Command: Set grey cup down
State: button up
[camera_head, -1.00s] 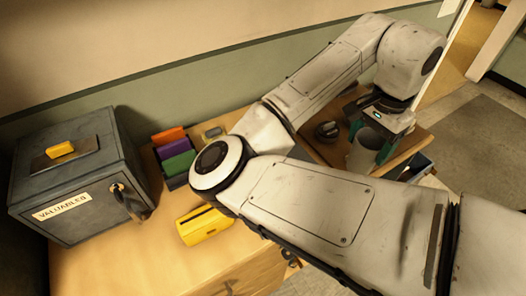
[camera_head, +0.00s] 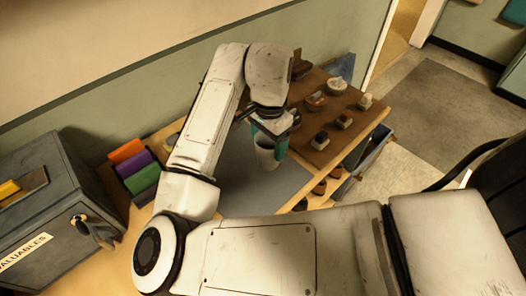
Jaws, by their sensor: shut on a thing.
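The grey cup (camera_head: 266,157) is pale and upright in the head view, near the middle of the picture. My gripper (camera_head: 268,140), with teal fingers, is shut on the cup near its rim. The cup shows in front of the grey surface (camera_head: 283,182) on the table. I cannot tell whether its base touches that surface. Part of the cup is hidden by the fingers.
A brown board (camera_head: 328,146) with several small items lies right of the cup. Colored holders (camera_head: 126,151) and a grey valuables box (camera_head: 55,195) stand at left. Grey surface below the cup looks bare. A dark chair (camera_head: 500,195) is at far right.

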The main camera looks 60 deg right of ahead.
aim_at(263, 154)
jog(key=shift+w+a+f, duration=0.15)
jog(key=shift+w+f, duration=0.1)
jog(key=shift+f, duration=0.15)
jog(key=shift+w+a+f, duration=0.1)
jog(key=shift+w+f, duration=0.05)
jog(key=shift+f, duration=0.8)
jog(key=shift+w+a+f, duration=0.1)
jog(key=shift+w+f, duration=0.05)
jog(key=shift+f, duration=0.8)
jog(key=shift+f, duration=0.15)
jog(key=o, duration=1.2)
jog(key=shift+c, duration=0.2)
notch_tip(263, 154, up, 12)
jog(key=shift+r, duration=0.2)
